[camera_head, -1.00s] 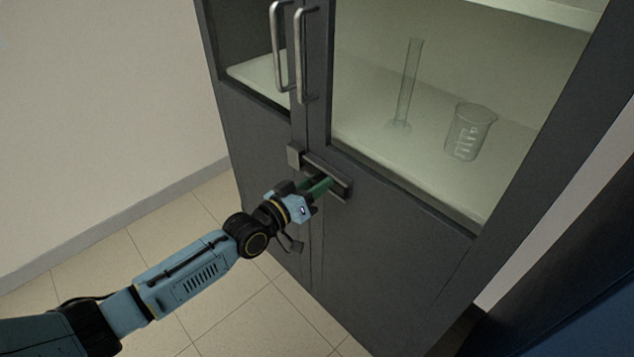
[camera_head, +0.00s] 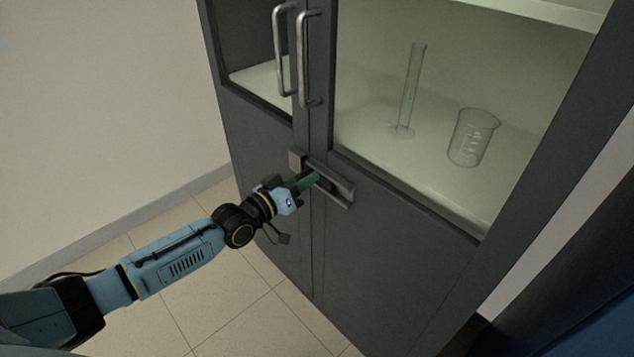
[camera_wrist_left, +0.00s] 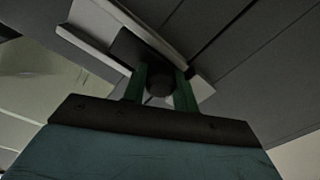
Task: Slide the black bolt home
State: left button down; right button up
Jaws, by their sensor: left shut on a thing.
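The black bolt's round knob (camera_wrist_left: 159,82) shows in the left wrist view between the two green fingers of my left gripper (camera_wrist_left: 160,88), which is shut on it. In the head view my left gripper (camera_head: 308,181) is at the bolt housing (camera_head: 338,188), a grey metal guide on the cabinet's right door. The small catch block (camera_head: 296,159) is on the left door, at the left end of the guide. The fingers hide most of the bolt in the head view, so I cannot tell how far it reaches into the catch. My right gripper is not in view.
The dark grey cabinet (camera_head: 400,265) has two upright door handles (camera_head: 309,60) above the bolt. A measuring cylinder (camera_head: 410,90) and a beaker (camera_head: 472,138) stand inside behind the right door's window. The tiled floor (camera_head: 230,300) at left is clear.

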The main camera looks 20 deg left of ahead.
pick_arm(q)
jog(key=shift+w+a, duration=0.1)
jog(key=shift+a, duration=0.15)
jog(key=c, duration=1.1)
grip_release()
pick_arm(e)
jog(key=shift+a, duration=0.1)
pick_arm(q)
jog(key=shift+s+a, duration=0.15)
jog(key=shift+s, duration=0.3)
jog(key=p+v, duration=0.3)
jog(key=v, duration=0.9)
jog(key=shift+s, duration=0.25)
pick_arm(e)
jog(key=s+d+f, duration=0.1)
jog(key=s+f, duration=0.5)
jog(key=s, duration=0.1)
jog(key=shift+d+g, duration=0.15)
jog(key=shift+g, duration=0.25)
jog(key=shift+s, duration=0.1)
